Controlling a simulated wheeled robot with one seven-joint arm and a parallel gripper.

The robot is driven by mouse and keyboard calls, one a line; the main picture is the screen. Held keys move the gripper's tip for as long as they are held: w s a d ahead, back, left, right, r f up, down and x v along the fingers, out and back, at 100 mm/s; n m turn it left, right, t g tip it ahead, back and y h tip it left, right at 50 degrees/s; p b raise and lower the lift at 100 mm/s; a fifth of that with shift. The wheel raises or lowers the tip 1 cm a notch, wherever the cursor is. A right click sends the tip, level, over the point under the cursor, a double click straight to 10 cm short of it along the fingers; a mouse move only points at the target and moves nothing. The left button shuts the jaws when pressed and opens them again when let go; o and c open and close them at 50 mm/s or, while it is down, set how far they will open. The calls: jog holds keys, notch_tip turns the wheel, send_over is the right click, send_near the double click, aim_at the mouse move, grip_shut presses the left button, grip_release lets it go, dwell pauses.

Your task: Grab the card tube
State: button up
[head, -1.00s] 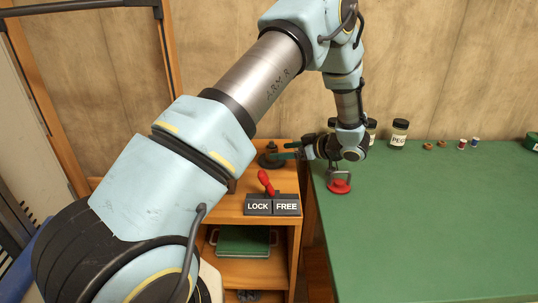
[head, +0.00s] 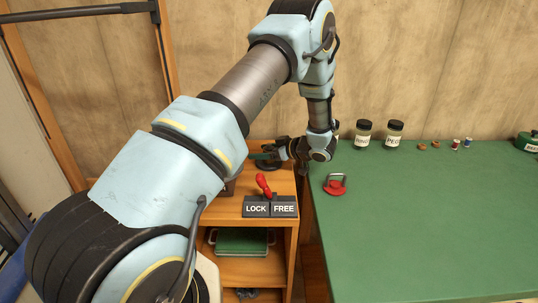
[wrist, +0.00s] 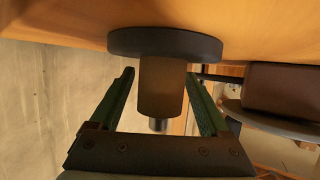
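The card tube (wrist: 160,85) appears to be the short brown cylinder in the wrist view. It sits on a round dark base (wrist: 165,43) on the wooden surface, with a metal post end (wrist: 158,125) sticking out of it. My gripper (wrist: 160,75) is open, with one green-lined finger on each side of the tube. A gap shows on both sides, so it is not gripped. In the head view my gripper (head: 262,156) is over the small wooden stand, partly hiding the dark base (head: 270,165); the tube cannot be made out there.
A red padlock-like piece (head: 335,187) lies on the green table (head: 430,230). Jars (head: 394,134) and small spools (head: 456,143) line the back. A brown block (wrist: 283,90) is right in the wrist view.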

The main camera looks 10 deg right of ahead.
grip_shut()
dwell(0.4)
